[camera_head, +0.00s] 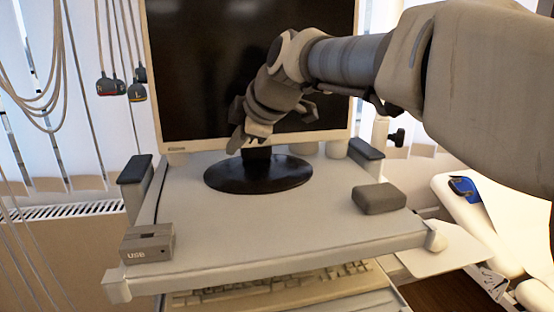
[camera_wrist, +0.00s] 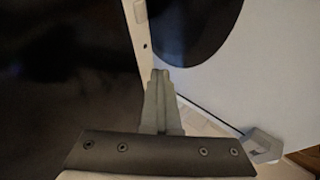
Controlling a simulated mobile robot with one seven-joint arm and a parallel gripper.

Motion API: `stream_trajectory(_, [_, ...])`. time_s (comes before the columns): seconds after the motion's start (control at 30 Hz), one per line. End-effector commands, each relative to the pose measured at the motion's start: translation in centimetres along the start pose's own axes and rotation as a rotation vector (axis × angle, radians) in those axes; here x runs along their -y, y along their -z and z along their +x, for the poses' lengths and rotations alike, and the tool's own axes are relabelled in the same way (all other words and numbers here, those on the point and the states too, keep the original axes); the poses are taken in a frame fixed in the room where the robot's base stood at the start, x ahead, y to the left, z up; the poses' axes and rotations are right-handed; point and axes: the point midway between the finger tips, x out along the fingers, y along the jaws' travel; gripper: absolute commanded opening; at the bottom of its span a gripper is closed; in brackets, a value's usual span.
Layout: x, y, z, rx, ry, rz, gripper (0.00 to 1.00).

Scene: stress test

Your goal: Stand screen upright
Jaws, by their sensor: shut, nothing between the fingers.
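The screen (camera_head: 195,60) is a dark monitor with a pale frame, standing on a round black base (camera_head: 258,175) on a light grey cart top. It looks roughly upright; I cannot tell any small backward or forward tilt. Its top is out of view. My gripper (camera_head: 238,142) is in front of the screen's lower middle, above the base, and hides part of both screen and stand. In the wrist view my gripper (camera_wrist: 160,73) is shut and empty, its tips near the pale frame edge. The dark screen (camera_wrist: 65,70) fills the left and the black base (camera_wrist: 190,25) shows at top. Contact is unclear.
A grey USB box (camera_head: 148,243) sits at the cart top's (camera_head: 270,225) front left, and a grey block (camera_head: 379,198) at the right. Dark handles (camera_head: 135,169) rise at the sides. A keyboard (camera_head: 270,285) lies below. Cables with plugs (camera_head: 107,85) hang at the left.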

Motion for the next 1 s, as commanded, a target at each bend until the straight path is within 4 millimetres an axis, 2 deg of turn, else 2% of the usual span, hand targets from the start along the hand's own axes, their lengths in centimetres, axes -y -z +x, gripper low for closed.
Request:
stream_trajectory(0.03, [0.29, -0.37, 0.73, -0.001, -0.013, -0.004, 0.00])
stream_trajectory(0.13, [0.04, -0.38, 0.90, -0.004, -0.033, -0.011, 0.00])
stream_trajectory(1.0, [-0.06, 0.34, 0.77, -0.006, -0.051, -0.020, 0.00])
